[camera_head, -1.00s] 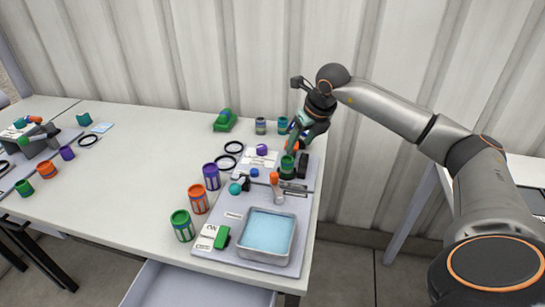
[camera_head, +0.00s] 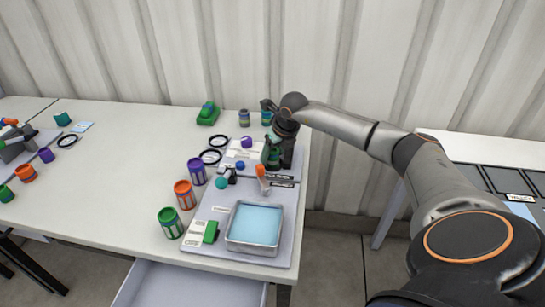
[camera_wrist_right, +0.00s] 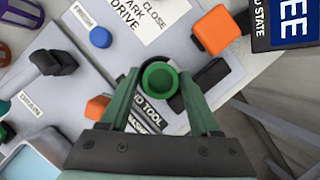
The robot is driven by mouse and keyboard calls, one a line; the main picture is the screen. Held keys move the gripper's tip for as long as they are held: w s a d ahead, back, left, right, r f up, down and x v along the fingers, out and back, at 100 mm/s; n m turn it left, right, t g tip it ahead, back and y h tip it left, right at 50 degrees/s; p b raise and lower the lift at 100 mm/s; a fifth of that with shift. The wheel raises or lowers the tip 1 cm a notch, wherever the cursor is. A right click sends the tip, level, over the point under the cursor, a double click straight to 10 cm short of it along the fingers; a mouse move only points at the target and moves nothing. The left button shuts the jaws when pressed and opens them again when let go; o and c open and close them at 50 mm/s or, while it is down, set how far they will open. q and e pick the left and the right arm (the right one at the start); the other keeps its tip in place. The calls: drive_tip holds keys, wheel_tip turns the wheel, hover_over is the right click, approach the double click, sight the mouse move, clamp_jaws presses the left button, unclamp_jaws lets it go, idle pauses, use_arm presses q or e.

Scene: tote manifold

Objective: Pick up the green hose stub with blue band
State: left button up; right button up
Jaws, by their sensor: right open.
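A green hollow cylinder, seemingly the hose stub (camera_head: 273,158), stands upright on the grey board at the right of the table. The wrist view looks down on its round green rim (camera_wrist_right: 158,65). My right gripper (camera_head: 270,148) is over it, open, with its two green fingers (camera_wrist_right: 160,88) on either side of the rim in the wrist view. I cannot tell whether they touch it. Its band is hidden from above, and my wrist partly covers it in the head view. My left gripper is not in view.
Green, orange and purple banded cylinders (camera_head: 170,223) stand left of the board. A metal tray with blue content (camera_head: 230,240) is at the front. An orange-topped part (camera_head: 262,172) stands close to the gripper. Two black rings (camera_head: 210,157) lie to the left.

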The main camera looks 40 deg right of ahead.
drive_tip(key=shift+w+f, duration=0.15)
drive_tip(key=shift+f, duration=0.3)
drive_tip(key=shift+r, duration=0.1)
clamp_jaws()
